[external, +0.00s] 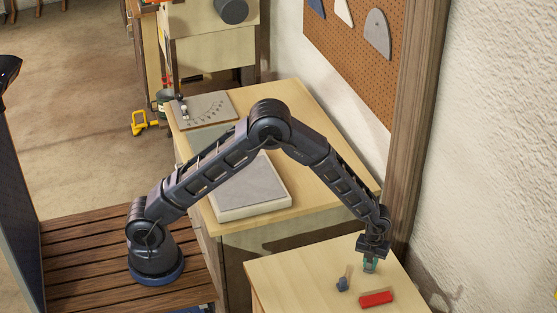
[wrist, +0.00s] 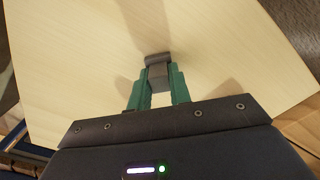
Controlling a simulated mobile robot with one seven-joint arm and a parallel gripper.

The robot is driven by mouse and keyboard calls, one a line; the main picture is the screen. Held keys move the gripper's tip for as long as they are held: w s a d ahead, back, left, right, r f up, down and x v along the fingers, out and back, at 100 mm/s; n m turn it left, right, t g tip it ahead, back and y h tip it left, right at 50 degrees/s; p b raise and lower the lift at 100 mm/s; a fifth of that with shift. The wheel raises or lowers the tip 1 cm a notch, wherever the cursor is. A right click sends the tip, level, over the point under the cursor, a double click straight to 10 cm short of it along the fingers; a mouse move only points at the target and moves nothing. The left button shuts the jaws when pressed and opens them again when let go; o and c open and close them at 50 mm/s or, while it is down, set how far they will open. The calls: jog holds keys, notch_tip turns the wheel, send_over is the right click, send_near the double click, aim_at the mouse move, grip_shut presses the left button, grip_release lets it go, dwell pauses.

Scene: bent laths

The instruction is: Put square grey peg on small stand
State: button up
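My gripper (external: 370,266) points down over the near light-wood table at the right in the external view. In the wrist view its two green fingers (wrist: 158,75) close on a small grey block (wrist: 157,60), which looks like the square grey peg. The peg shows between and just past the fingertips. Whether it touches the tabletop is unclear. In the external view the fingers mostly hide the peg. I cannot make out with certainty which thing is the small stand.
A higher bench holds a grey slab in a light frame (external: 250,190) and a board with markings (external: 205,107). A wooden post (external: 425,110) and wall stand close right.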

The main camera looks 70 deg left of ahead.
jog(key=o, duration=0.4)
notch_tip(320, 180, up, 12)
jog(key=s+a+r+n+t, duration=0.1)
jog(key=s+a+r+n, duration=0.55)
jog(key=s+r, duration=0.4)
jog(key=s+a+r+n+t, duration=0.1)
jog(key=s+a+r+n, duration=0.6)
jog(key=r, duration=0.6)
jog(key=s+a+r+n+t, duration=0.1)
jog(key=s+a+n, duration=0.2)
jog(key=s, duration=0.6)
jog(key=s+a+n, duration=0.3)
jog(key=s+n, duration=0.3)
jog(key=s, duration=0.4)
jog(key=s+a+r+n+t, duration=0.1)
jog(key=s+a+n, duration=0.2)
jog(key=s, duration=0.6)
jog(key=shift+s+a+r+n+t, duration=0.3)
jog(key=shift+n, duration=0.45)
